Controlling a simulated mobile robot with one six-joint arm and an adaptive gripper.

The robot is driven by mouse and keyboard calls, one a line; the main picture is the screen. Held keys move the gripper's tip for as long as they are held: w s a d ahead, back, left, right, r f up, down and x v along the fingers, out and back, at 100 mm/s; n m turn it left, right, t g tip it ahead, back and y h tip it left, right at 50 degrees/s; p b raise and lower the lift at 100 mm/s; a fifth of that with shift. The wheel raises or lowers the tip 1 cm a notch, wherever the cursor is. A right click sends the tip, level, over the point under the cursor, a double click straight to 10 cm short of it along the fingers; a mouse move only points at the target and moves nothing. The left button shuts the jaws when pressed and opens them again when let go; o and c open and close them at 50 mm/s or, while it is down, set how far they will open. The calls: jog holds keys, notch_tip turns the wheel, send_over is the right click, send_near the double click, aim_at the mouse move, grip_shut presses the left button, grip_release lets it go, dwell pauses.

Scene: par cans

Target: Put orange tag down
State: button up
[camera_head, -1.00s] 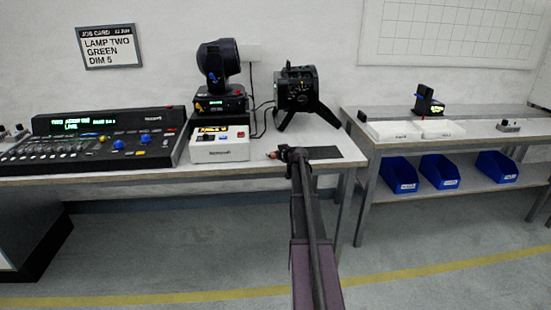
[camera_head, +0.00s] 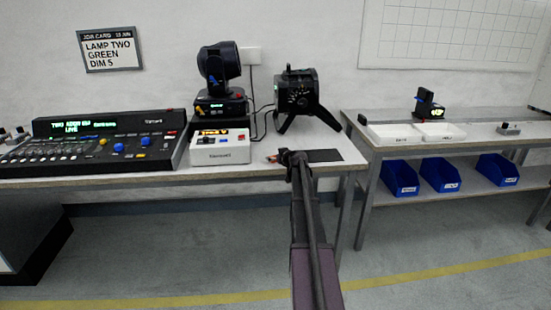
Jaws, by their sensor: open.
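My gripper (camera_head: 286,155) is at the front edge of the left table (camera_head: 110,180), at the end of my arm, which reaches in from the bottom. A small orange-red thing, likely the orange tag (camera_head: 272,158), shows just left of the gripper's end at table height. It is too small to tell whether it touches the gripper or lies on the table. My gripper is open, though its fingers are hard to make out. A dark flat mat (camera_head: 325,155) lies on the table just right of the gripper.
A white box (camera_head: 220,150), a moving-head lamp (camera_head: 220,75) and a black par can (camera_head: 297,95) stand behind the gripper. A lighting console (camera_head: 95,140) is at left. The right table (camera_head: 480,139) holds white trays (camera_head: 395,133), with blue bins (camera_head: 440,174) on its lower shelf.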

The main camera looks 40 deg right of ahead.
jog(key=shift+r, duration=0.2)
jog(key=p+v, duration=0.4)
jog(key=v, duration=0.8)
jog(key=shift+p, duration=0.4)
jog(key=shift+a, duration=0.1)
jog(key=s+a+f+n+g+y, duration=0.1)
jog(key=a+f+g+y, duration=0.2)
jog(key=a, duration=1.2)
jog(key=s+a+f+n+g+y, duration=0.1)
jog(key=a+f+g+y, duration=0.2)
jog(key=a, duration=1.3)
jog(key=s+a+f+g+h, duration=0.2)
jog(key=s+a+g, duration=0.1)
jog(key=s+a, duration=0.5)
jog(key=s+a+f+g+h, duration=0.1)
jog(key=s+a+f+g, duration=0.2)
jog(key=s+a, duration=0.6)
jog(key=shift+s+a+f+g+h, duration=0.35)
jog(key=shift+a+g, duration=0.35)
jog(key=shift+a, duration=0.35)
jog(key=shift+w+r, duration=0.1)
